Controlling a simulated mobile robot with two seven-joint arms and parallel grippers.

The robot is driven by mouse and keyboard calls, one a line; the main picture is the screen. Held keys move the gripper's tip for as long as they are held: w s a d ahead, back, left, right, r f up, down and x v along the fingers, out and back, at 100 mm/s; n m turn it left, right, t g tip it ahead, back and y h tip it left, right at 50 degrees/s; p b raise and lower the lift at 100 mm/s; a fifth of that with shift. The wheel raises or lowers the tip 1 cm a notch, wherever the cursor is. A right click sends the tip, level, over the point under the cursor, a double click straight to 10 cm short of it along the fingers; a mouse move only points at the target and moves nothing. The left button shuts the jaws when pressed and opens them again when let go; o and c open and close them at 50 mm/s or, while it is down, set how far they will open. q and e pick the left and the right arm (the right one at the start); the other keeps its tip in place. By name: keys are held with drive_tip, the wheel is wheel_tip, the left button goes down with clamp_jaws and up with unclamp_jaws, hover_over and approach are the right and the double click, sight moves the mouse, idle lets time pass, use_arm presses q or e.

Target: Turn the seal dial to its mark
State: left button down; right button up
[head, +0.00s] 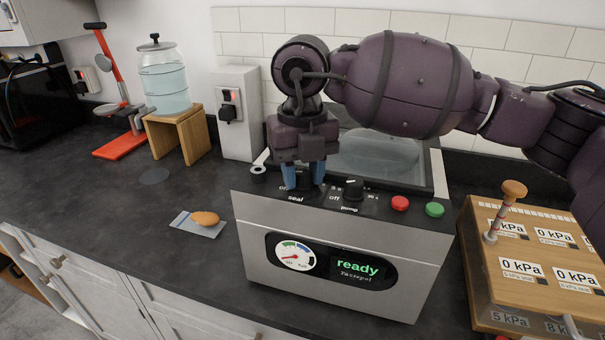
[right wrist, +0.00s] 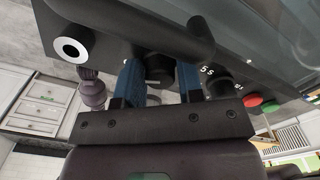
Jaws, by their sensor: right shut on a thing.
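The vacuum sealer (head: 340,235) has a steel front and a dark top panel. The seal dial (right wrist: 160,70) is a small black knob above the "seal" label on that panel. My right gripper (head: 303,178) points down over it, its blue fingers on either side and shut on the knob. The fingers hide most of the dial and its scale in the head view, so its angle and mark cannot be read. The display (head: 357,268) reads "ready". The gauge (head: 295,256) needle points low left. My left gripper is not in view.
The pump dial (head: 353,187) stands just right of the seal dial, then a red button (head: 400,203) and a green button (head: 434,210). A wooden box (head: 480,280) with kPa labels stands at right. The left counter is mostly clear.

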idle(0.3)
drive_tip(key=o, duration=0.9)
